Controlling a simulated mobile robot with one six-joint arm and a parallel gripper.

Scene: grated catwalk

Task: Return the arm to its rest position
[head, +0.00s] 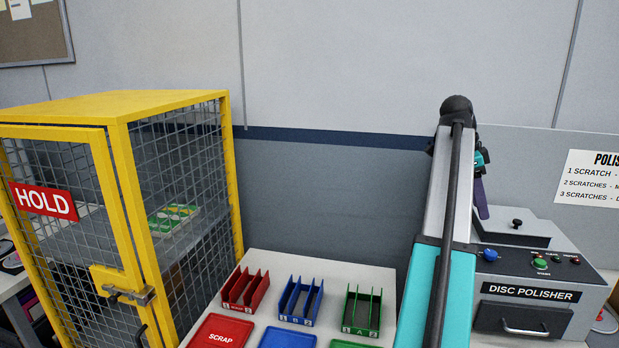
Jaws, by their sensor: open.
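My arm rises from the bottom of the head view as a long grey and teal link with a black cable, up to a black joint. Beyond that joint my gripper (481,198) shows only in part, as a narrow dark purple piece pointing down beside the link. It is open; I see nothing held in it. It appears in front of the wall, just above and left of the disc polisher (530,294) in the picture. Most of the gripper is hidden behind my arm.
A yellow mesh cage (120,105) marked HOLD stands at left, its door closed. A pale table (262,262) holds red (246,291), blue (300,299) and green (361,311) slotted racks, with matching trays in front, the red one marked SCRAP (220,335). My arm passes close to the polisher.

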